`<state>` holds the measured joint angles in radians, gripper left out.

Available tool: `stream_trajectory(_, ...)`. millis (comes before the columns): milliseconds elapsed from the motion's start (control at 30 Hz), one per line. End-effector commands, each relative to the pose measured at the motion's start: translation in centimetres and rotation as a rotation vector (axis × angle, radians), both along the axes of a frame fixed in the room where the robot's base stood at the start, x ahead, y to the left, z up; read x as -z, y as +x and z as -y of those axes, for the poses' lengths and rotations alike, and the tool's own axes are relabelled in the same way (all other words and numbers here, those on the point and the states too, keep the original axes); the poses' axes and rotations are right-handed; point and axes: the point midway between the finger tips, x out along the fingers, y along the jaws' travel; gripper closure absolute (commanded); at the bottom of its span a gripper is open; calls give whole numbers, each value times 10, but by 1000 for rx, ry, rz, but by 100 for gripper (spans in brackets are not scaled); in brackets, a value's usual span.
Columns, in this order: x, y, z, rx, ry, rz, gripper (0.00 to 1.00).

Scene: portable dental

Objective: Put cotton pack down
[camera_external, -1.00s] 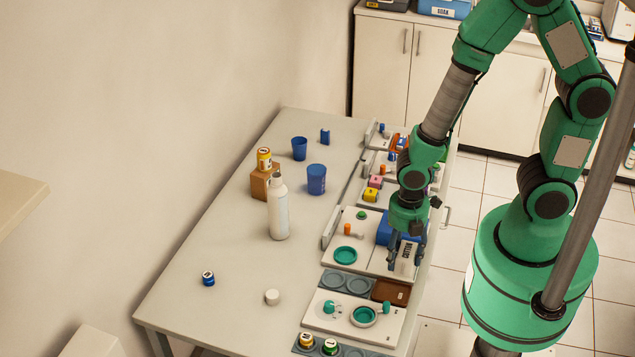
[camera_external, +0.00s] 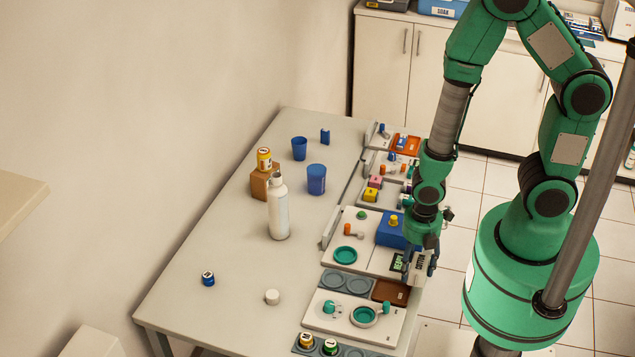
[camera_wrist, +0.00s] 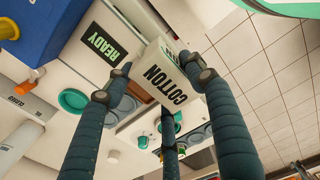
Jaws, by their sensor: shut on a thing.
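The cotton pack (camera_wrist: 165,75) is a white box with "COTTON" in black letters. My gripper (camera_external: 420,268) is shut on it, with dark fingers around its sides in the wrist view. In the outside view the cotton pack (camera_external: 419,262) is at the right edge of the table, partly hidden by the fingers. A black label reading "READY" (camera_wrist: 108,45) in green lies on the white panel beside the pack; it also shows in the outside view (camera_external: 398,262). I cannot tell whether the pack touches the panel.
A blue box (camera_external: 391,231) with a yellow knob stands just behind the label. A teal ring (camera_external: 345,255) is on the panel to the left. A brown tray (camera_external: 390,291) lies in front. A white bottle (camera_external: 279,210) stands on the table, whose left front is mostly clear.

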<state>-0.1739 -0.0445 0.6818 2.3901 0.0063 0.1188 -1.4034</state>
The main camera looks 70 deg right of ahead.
Motion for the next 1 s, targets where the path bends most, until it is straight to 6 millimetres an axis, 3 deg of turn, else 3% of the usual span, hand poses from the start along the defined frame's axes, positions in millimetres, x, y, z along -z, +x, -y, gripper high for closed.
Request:
stream_trajectory(533,2,9,-2,0,0,-1,71)
stream_trajectory(667,3,26,-4,0,0,0,71)
stream_trajectory(1000,10,92,-15,0,0,-1,71)
